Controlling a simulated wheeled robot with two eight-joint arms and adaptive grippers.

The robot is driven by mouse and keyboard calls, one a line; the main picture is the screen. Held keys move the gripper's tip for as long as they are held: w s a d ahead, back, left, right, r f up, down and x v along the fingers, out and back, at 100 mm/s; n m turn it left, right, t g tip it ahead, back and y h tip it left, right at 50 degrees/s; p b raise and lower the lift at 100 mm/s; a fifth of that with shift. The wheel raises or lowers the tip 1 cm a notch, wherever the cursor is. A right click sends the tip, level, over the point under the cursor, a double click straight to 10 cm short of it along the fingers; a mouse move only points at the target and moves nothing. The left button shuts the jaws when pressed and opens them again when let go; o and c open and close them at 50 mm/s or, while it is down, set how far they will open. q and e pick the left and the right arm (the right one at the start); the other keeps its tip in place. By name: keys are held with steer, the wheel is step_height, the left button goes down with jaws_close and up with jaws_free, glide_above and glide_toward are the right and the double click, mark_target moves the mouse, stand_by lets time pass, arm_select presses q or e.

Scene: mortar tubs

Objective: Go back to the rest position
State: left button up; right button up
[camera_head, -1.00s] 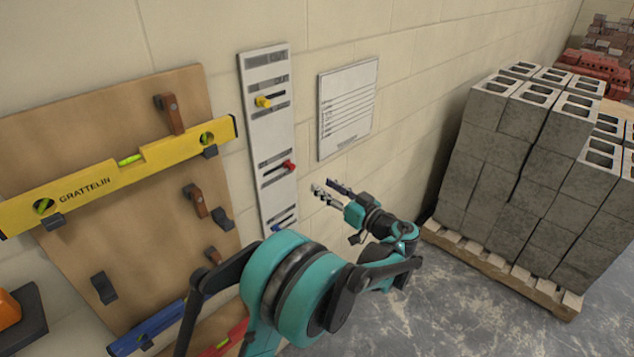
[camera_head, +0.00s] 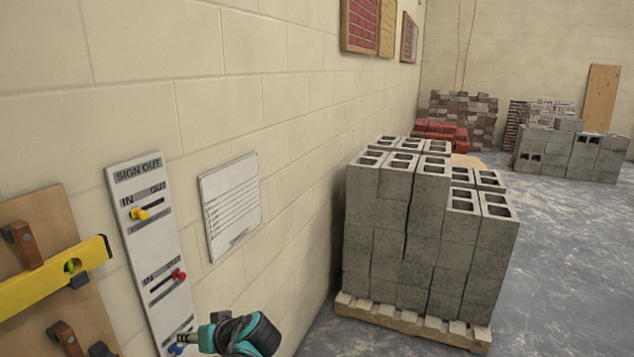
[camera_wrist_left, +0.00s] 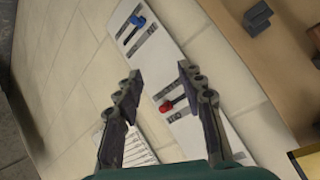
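The white sign-out board (camera_head: 152,245) is on the wall at lower left in the head view. Its yellow knob (camera_head: 140,214) sits toward the left of its slot, under IN. Its red knob (camera_head: 178,274) sits toward the right of its slot. A blue knob (camera_head: 176,350) shows at the bottom edge, close to my left gripper (camera_head: 184,340). In the left wrist view, my left gripper (camera_wrist_left: 158,88) is open and empty, with the board (camera_wrist_left: 160,68), red knob (camera_wrist_left: 167,106) and blue knob (camera_wrist_left: 138,21) beyond its fingers. My right gripper is not in view.
A paper notice (camera_head: 230,207) hangs right of the board. A yellow level (camera_head: 40,284) rests on a wooden panel (camera_head: 85,315) at left. Stacked grey blocks (camera_head: 405,235) on a pallet (camera_head: 415,325) stand right of the wall.

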arm_select(q)
steer(key=s+d+f+m+h, duration=0.3)
steer(key=s+d+h, duration=0.1)
steer(key=s, duration=0.5)
steer(key=s+d+f+m+h, duration=0.2)
steer(key=s+d+f+h, duration=0.2)
steer(key=s, duration=0.5)
steer(key=shift+s+d+m+t+h, duration=0.4)
steer(key=shift+d+h, duration=0.3)
steer(key=shift+d, duration=0.3)
